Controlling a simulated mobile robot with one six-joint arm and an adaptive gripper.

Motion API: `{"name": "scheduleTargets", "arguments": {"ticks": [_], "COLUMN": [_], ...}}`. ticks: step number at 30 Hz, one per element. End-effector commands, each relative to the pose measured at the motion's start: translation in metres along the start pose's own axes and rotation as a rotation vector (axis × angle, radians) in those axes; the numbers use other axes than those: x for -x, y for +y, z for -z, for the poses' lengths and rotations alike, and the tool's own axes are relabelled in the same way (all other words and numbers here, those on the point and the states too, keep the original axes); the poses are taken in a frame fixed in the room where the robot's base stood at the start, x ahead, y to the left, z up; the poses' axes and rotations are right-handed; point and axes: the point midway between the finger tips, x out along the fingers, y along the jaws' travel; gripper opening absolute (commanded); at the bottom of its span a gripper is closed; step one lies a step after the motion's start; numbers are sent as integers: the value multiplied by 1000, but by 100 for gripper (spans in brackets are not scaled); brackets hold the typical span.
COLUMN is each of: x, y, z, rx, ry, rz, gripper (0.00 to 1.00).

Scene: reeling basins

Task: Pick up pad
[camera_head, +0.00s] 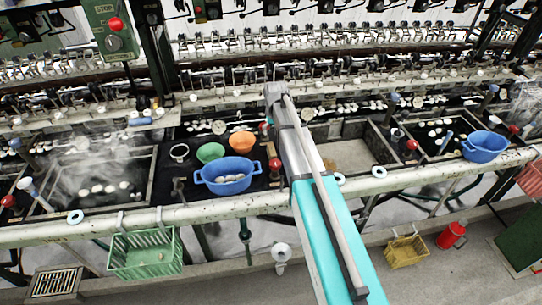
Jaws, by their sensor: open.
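I cannot make out a pad for certain. A small flat light-blue piece (140,121) lies on the machine ledge at the left, but it is too small to identify. My turquoise and grey arm reaches up from the bottom through the middle of the view, over the front rail and basins. My gripper cannot be made out; the arm hides what lies directly behind it.
A blue two-handled tub (227,187) holding pale cocoons stands on the dark worktop, with green (210,152) and orange (242,141) bowls behind. Another blue tub (485,155) is at right. A green basket (145,264) hangs below the front rail (100,228). Steam rises at left.

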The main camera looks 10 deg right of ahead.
Motion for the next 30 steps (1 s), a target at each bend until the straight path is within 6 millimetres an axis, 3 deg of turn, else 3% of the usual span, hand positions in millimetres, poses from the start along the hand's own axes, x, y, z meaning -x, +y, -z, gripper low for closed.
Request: {"name": "scheduleTargets", "arguments": {"ticks": [21,30], "x": [-58,-65], "y": [-1,-2], "z": [0,0], "rx": [1,2], "ry": [0,0], "rz": [0,0], "gripper": [83,83]}}
